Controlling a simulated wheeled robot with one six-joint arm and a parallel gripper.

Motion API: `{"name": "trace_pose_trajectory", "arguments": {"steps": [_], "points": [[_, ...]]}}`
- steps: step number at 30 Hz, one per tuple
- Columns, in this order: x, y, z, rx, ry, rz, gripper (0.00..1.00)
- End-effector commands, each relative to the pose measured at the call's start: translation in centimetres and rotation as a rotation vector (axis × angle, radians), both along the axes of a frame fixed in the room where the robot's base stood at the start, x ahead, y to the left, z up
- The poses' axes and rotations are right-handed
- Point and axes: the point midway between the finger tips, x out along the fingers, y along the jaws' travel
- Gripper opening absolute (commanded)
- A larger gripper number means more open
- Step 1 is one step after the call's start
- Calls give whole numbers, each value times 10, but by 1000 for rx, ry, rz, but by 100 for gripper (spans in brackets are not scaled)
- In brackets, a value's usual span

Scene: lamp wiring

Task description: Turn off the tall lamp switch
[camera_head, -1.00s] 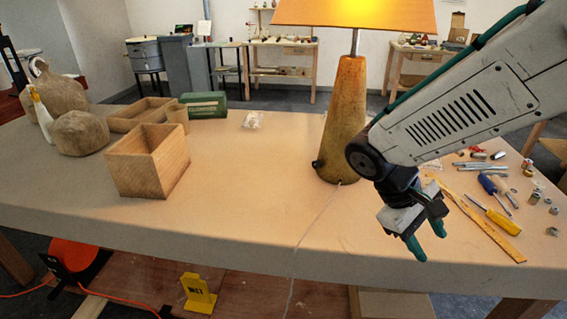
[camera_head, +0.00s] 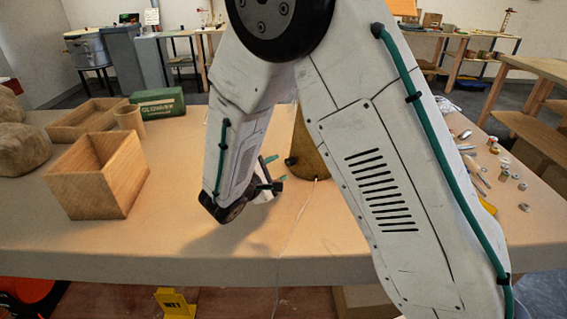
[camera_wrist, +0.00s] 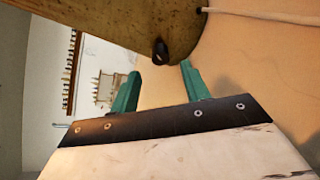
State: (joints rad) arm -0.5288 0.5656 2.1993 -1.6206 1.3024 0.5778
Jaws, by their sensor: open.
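The tall lamp (camera_head: 309,160) stands on the table, mostly hidden behind my arm. Its tapered brown body also fills the top of the wrist view (camera_wrist: 90,22). The switch, a small dark knob (camera_wrist: 160,51), sticks out of the lower lamp body; in the head view it shows as a dark spot (camera_head: 290,161) on the left side. My gripper (camera_head: 275,169) is just left of the lamp base. In the wrist view its teal fingers (camera_wrist: 160,70) are apart with nothing between them, and the knob appears just beyond the gap. I see no contact.
A pale cord (camera_head: 298,215) runs from the lamp base over the table's front edge. Small parts and tools lie at right. Table front-left is clear.

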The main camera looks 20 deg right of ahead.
Motion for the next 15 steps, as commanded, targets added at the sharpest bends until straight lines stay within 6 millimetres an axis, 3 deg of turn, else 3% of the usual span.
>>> {"name": "trace_pose_trajectory", "arguments": {"steps": [6,15], "points": [[21,-30,-9,-1,2,-5,46],[35,-48,-13,1,2,-5,46]]}}
